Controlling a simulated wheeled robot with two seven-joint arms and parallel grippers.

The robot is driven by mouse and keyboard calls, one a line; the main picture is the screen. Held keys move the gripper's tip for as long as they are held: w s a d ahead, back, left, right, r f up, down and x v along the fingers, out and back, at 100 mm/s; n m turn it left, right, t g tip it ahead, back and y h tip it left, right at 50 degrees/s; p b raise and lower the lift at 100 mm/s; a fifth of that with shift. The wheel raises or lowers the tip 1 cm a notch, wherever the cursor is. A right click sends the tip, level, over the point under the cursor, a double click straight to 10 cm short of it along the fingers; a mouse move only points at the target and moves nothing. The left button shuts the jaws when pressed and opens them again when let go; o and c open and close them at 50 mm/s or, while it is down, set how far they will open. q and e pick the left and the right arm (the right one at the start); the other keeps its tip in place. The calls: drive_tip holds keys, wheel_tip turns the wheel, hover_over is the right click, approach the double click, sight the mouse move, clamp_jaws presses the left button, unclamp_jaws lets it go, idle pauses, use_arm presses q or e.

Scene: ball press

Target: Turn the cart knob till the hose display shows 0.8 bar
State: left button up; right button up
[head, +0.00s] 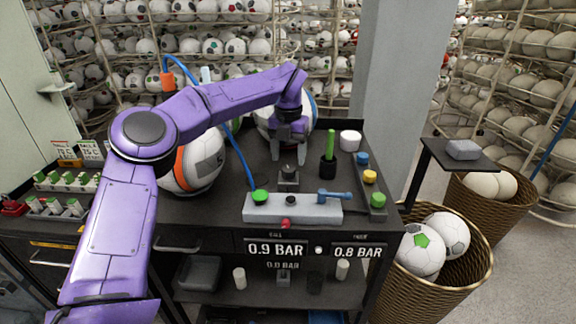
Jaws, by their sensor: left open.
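A dark knob (289,170) stands on a small grey block on the black cart top (225,205). My left gripper (289,155) points down just above and behind this knob, its fingers apart and empty; whether they touch it I cannot tell. On the cart front, the left display (276,249) reads 0.9 BAR and the right display (358,252) reads 0.8 BAR. Their small labels are too blurred to read surely. A blue hose (238,150) runs down to a green fitting (260,196) on a grey valve bar (290,209). My right gripper is not in view.
A ball with an orange panel (195,165) sits left of the knob; another ball (268,118) is partly hidden behind my gripper. A black cup with a green stick (328,165) and coloured caps (370,177) stand right. A ball basket (390,290) is beside the cart.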

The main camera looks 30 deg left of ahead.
sight(289, 168)
use_arm(q)
wheel_tip(289, 168, up, 7)
drive_tip(key=shift+f, duration=0.15)
idle(0.4)
